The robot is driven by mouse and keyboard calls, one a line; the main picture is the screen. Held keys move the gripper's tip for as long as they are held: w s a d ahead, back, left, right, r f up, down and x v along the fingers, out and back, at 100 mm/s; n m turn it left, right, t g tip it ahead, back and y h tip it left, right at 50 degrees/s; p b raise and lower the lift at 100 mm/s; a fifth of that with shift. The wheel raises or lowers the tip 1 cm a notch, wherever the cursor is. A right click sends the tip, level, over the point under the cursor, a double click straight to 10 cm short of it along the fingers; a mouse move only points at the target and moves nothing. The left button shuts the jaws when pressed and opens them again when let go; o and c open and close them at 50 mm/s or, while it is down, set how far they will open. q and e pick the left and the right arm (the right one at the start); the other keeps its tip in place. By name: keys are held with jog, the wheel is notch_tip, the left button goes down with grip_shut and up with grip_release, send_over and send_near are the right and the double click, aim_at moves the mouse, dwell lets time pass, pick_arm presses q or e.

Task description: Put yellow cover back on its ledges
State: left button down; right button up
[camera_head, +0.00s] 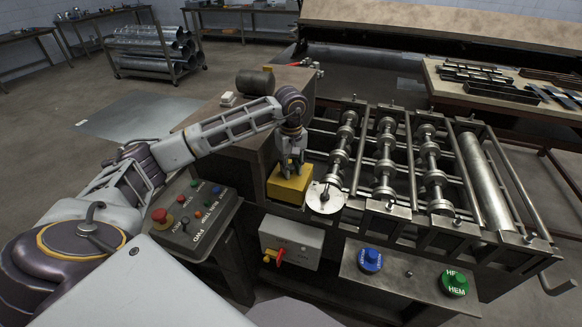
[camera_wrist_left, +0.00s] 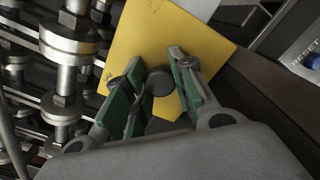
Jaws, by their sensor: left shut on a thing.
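The yellow cover (camera_head: 290,184) is a box-like piece at the left end of the roller machine, beside a round metal disc. My left gripper (camera_head: 293,168) comes down on it from above and is shut on a dark round knob on its top. In the left wrist view the yellow cover (camera_wrist_left: 170,45) lies beyond the green-padded fingers of my left gripper (camera_wrist_left: 152,88), with the dark knob (camera_wrist_left: 160,82) between them. The ledges cannot be made out; whether the cover touches them cannot be told. My right gripper is not in view.
The roller machine (camera_head: 400,165) with several shafts stands right of the cover. A control panel (camera_head: 190,215) with a red stop button is at left. A grey switch box (camera_head: 290,243) sits below the cover. Blue (camera_head: 370,260) and green (camera_head: 454,283) buttons are at the front.

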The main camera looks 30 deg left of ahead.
pick_arm(q)
jog(key=shift+f+b, duration=0.55)
dwell(0.4)
jog(key=c, duration=1.1)
grip_release()
jog(key=o, duration=0.4)
jog(key=shift+r+p, duration=0.55)
jog(key=shift+r, duration=0.5)
jog(key=shift+r+p, duration=1.65)
jog(key=shift+r, duration=1.8)
